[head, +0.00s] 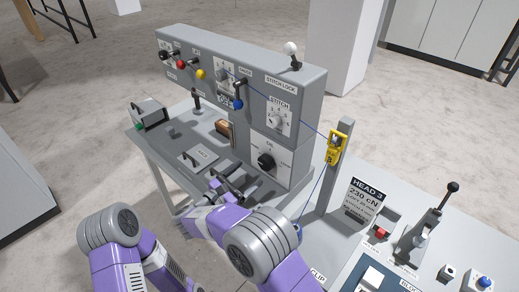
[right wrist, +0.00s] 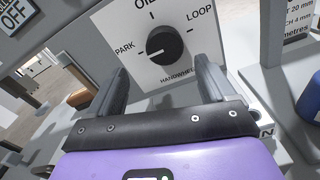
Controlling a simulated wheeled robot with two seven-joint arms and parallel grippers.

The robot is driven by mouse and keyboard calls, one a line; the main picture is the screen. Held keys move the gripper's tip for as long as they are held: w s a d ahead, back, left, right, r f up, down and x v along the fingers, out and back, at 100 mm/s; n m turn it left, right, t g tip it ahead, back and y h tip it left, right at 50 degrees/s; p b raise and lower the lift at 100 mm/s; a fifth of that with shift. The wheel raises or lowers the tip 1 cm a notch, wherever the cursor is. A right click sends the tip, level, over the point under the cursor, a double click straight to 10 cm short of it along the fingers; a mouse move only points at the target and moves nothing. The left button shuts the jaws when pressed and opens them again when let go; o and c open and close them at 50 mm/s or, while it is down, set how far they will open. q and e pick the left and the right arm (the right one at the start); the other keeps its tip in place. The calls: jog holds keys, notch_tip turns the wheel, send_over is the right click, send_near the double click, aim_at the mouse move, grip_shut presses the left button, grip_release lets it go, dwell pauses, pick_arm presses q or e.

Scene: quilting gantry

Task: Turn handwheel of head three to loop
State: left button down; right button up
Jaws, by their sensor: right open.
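The handwheel is a black round knob (right wrist: 152,45) on a white plate marked PARK at left, OIL at top and LOOP at right. Its white pointer mark appears to face the PARK side. The same knob (head: 266,161) shows on the grey machine's front in the head view. My right gripper (right wrist: 160,82) is open, its two dark fingers below the knob on either side, apart from it as far as I can tell. In the head view the right gripper (head: 228,188) is in front of the panel. My left arm shows at lower left, but its gripper is not visible.
A sign reading HEAD 3 (head: 366,200) stands right of a grey post with a yellow device (head: 337,147). A black-knobbed lever (head: 425,222) is at right. The grey machine (head: 175,45) carries other knobs and levers. A lower shelf (head: 150,143) holds small parts.

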aim_at(264, 165)
jog(key=x, duration=0.5)
jog(key=shift+s+d+r, duration=0.15)
jog(key=shift+s+d, duration=0.05)
jog(key=shift+d, duration=0.25)
pick_arm(q)
jog(key=shift+s+f, duration=0.1)
jog(key=shift+s, duration=0.4)
pick_arm(e)
jog(key=shift+w+d+r, duration=0.1)
jog(key=shift+w+d, duration=0.3)
jog(key=c, duration=1.1)
jog(key=shift+o, duration=0.2)
jog(key=m+b, duration=0.1)
jog(key=b, duration=0.1)
jog(key=m+b, duration=0.2)
jog(key=shift+f, duration=0.25)
pick_arm(q)
notch_tip(264, 165, down, 8)
jog(key=b, duration=0.4)
jog(key=shift+r, duration=0.25)
pick_arm(e)
jog(key=m, duration=0.3)
jog(key=shift+s+m, duration=0.1)
jog(key=shift+m, duration=0.3)
